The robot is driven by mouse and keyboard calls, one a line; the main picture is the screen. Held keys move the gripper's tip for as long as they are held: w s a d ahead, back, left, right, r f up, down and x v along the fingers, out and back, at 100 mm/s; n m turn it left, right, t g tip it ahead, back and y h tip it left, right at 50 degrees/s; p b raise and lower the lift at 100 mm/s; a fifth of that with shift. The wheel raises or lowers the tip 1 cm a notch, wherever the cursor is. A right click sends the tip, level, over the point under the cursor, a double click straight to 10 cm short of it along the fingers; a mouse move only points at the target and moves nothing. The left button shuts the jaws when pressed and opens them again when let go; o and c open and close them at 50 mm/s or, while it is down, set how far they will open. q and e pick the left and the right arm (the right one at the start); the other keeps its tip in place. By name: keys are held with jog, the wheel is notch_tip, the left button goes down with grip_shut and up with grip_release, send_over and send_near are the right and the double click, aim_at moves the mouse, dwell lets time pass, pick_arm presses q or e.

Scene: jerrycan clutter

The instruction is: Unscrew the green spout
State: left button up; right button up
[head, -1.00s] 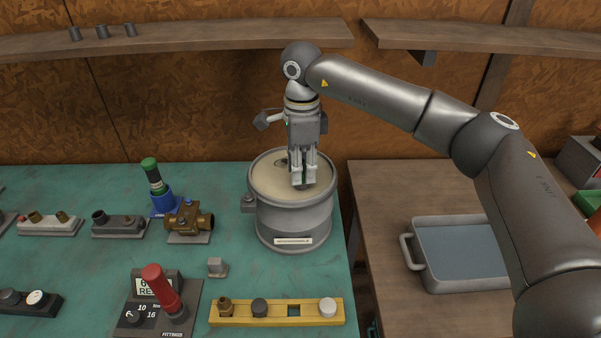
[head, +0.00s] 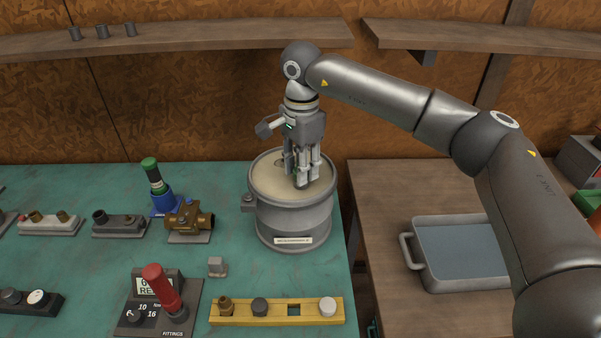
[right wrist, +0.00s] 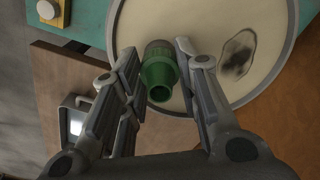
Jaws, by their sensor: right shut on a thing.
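The grey drum (head: 290,220) with a cream lid stands at the right edge of the green bench. The green spout (right wrist: 158,78) sits on its lid in the right wrist view, between the fingers; in the head view the fingers mostly hide it. My right gripper (head: 302,183) points down over the lid and is shut on the spout. It also shows in the right wrist view (right wrist: 155,55), one finger on each side. I cannot tell how far the spout's thread is engaged. My left gripper is out of view.
A brass valve (head: 188,220) and a yellow rack (head: 255,312) are near. A grey tray (head: 462,286) lies on the wooden table. Bench space close around the drum's left is partly free.

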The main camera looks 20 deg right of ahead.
jog(key=n, duration=0.5)
dwell(0.4)
jog(key=n, duration=0.5)
jog(key=shift+r, duration=0.1)
jog(key=o, duration=0.7)
jog(key=shift+p, duration=0.3)
